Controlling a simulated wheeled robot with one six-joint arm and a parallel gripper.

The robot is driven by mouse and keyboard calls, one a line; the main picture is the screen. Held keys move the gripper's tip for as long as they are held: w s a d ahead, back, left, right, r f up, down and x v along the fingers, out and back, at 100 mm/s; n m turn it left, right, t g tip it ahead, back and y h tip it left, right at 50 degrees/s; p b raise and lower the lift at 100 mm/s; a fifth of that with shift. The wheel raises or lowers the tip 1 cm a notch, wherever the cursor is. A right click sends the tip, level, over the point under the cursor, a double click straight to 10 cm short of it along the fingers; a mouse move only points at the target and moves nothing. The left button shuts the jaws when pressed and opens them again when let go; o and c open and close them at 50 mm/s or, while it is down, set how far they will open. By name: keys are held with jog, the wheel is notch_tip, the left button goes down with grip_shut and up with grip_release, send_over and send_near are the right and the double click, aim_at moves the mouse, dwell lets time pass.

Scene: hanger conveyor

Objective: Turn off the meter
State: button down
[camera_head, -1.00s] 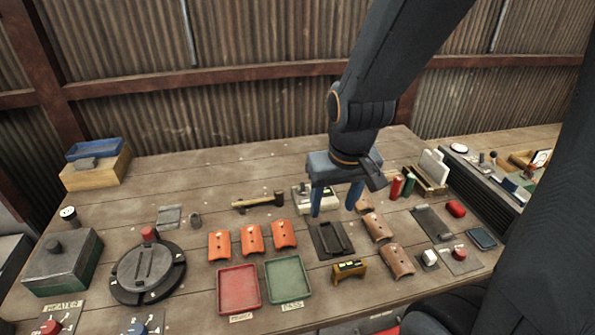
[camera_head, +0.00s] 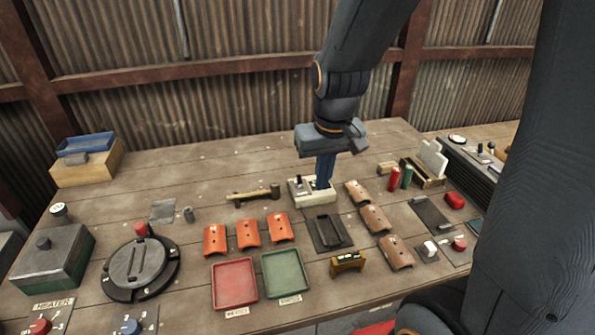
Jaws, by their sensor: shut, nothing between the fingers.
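A small off-white box (camera_head: 298,196) with dark parts on top stands near the middle of the bench; it looks like the meter, though its markings are too small to read. My gripper (camera_head: 322,186) points straight down with its blue fingers together and nothing between them. The fingertips are at the right part of the box's top and hide part of it. I cannot tell whether they touch it or what position its switch is in. A yellow-brown device with a small dark display (camera_head: 347,261) stands nearer the front, apart from the gripper.
A dark tray (camera_head: 326,232) lies in front of the box. Orange tiles (camera_head: 248,234) and brown tiles (camera_head: 375,218) lie to either side of it. A hammer-like tool (camera_head: 252,194) lies left of the box. Red and green cylinders (camera_head: 394,179) stand to the right. The bench behind is mostly clear.

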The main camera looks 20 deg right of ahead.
aim_at(299, 179)
jog(key=w+f+g+b, duration=0.1)
jog(key=w+b, duration=0.5)
jog(key=w, duration=0.7)
jog(key=w+f+g+b, duration=0.2)
jog(key=w+b, duration=0.4)
jog(key=w, duration=0.8)
jog(key=shift+d+f, duration=0.15)
jog(key=shift+f, duration=0.4)
jog(key=shift+f, duration=0.1)
jog(key=f+p, duration=0.1)
jog(key=f, duration=0.5)
jog(key=s+f+p, duration=0.1)
jog(key=f, duration=0.2)
jog(key=shift+f+p, duration=0.3)
jog(key=shift+s+r+p, duration=0.35)
jog(key=shift+s+p, duration=0.15)
jog(key=shift+s, duration=0.4)
jog(key=shift+s+r+p, duration=0.35)
jog(key=shift+s+p, duration=0.15)
jog(key=shift+s, duration=0.35)
jog(key=shift+s+d+r, duration=0.1)
jog(key=shift+r, duration=0.05)
